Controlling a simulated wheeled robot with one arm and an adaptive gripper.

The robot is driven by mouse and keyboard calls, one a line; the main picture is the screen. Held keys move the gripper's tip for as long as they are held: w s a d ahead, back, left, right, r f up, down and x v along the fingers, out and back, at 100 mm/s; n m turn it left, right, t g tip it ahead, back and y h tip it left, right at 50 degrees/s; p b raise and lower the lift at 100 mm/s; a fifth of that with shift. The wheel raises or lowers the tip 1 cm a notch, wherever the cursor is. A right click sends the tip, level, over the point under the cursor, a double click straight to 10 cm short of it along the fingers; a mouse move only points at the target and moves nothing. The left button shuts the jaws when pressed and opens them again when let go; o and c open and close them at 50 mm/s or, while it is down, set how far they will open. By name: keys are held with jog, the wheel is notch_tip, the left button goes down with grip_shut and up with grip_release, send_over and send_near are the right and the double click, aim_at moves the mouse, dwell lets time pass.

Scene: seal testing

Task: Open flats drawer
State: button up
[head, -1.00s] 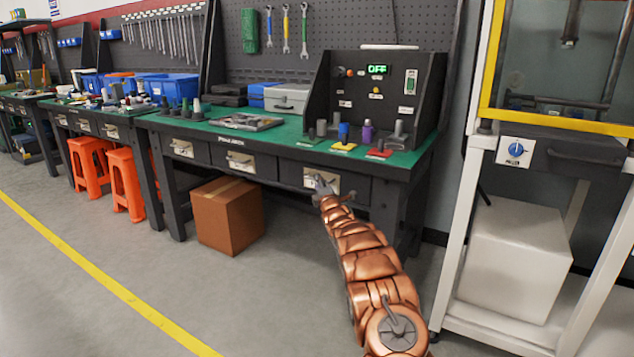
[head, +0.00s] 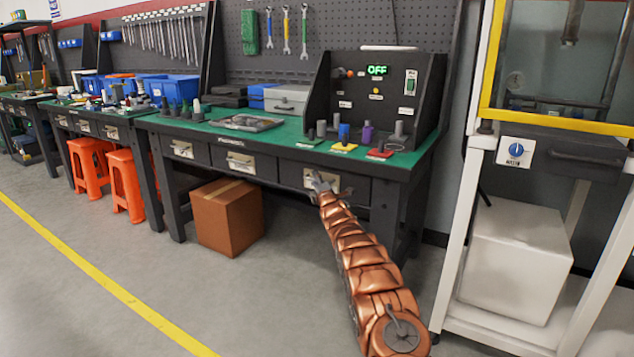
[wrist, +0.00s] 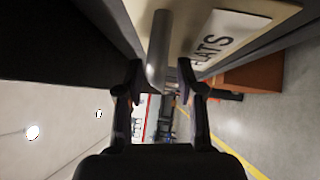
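The flats drawer (head: 352,188) is the rightmost drawer under the green-topped workbench, and it looks shut. Its pale plate with a label ending "LATS" (wrist: 228,38) shows in the wrist view. Its grey bar handle (wrist: 158,48) lies between my two fingertips. My gripper (wrist: 160,72) is open around the handle, with a gap visible on each side. In the head view my gripper (head: 319,184) is at the drawer front and covers part of the plate and handle.
The green bench top (head: 290,135) holds a black test panel (head: 345,85) and coloured fixtures. A cardboard box (head: 228,215) stands under the bench. A white-framed machine (head: 455,220) stands close on the right. The floor in front is clear.

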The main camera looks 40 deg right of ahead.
grip_shut()
dwell(0.6)
